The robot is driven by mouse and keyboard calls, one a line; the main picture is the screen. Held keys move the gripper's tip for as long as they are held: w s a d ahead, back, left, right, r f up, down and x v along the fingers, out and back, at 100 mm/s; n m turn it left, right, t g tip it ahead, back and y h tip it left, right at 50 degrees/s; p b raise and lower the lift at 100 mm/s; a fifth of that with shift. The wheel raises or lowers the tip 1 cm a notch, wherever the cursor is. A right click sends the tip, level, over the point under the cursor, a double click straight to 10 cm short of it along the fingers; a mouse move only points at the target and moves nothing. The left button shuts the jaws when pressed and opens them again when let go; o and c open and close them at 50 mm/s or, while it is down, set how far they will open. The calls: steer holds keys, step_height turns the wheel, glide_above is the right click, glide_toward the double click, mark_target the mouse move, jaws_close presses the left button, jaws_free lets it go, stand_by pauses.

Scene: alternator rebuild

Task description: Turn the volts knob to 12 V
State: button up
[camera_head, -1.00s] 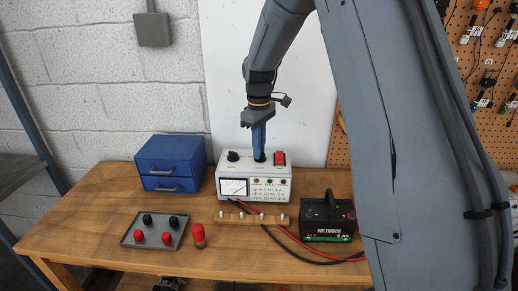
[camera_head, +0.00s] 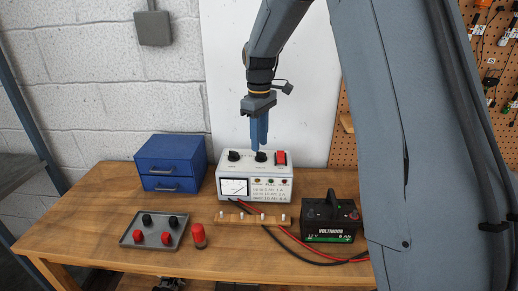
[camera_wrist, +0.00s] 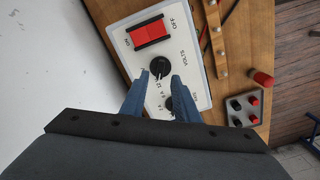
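The white charger (camera_head: 255,172) stands at the back of the bench. Its black volts knob (camera_head: 261,157) is on the top, between another black knob (camera_head: 233,156) and a red switch (camera_head: 280,157). The volts knob also shows in the wrist view (camera_wrist: 160,67), with a small white mark on the side towards the printed numbers. The numbers are too small to read surely. My gripper (camera_head: 259,148) points down just above the volts knob. In the wrist view its blue fingers (camera_wrist: 160,76) are apart with nothing held between them, and the right finger partly hides the other knob.
A blue drawer box (camera_head: 171,164) stands left of the charger. A wooden strip (camera_head: 240,218) lies in front, with a tray of red and black caps (camera_head: 128,239), a red cylinder (camera_head: 199,236) and a black battery (camera_head: 328,218) near it. Red and black cables run by the battery.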

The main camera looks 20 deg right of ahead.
steer(key=shift+r+b, duration=0.6)
steer(key=shift+r, duration=1.7)
steer(key=s+f+m, duration=0.4)
steer(key=s+f, duration=0.2)
steer(key=s, duration=0.7)
steer(key=s+f+m+t+b, duration=0.1)
steer(key=s+f+m, duration=0.3)
steer(key=s, duration=0.9)
step_height(320, 180, down, 3)
steer(key=shift+f+m, duration=0.15)
steer(key=shift+m, duration=0.15)
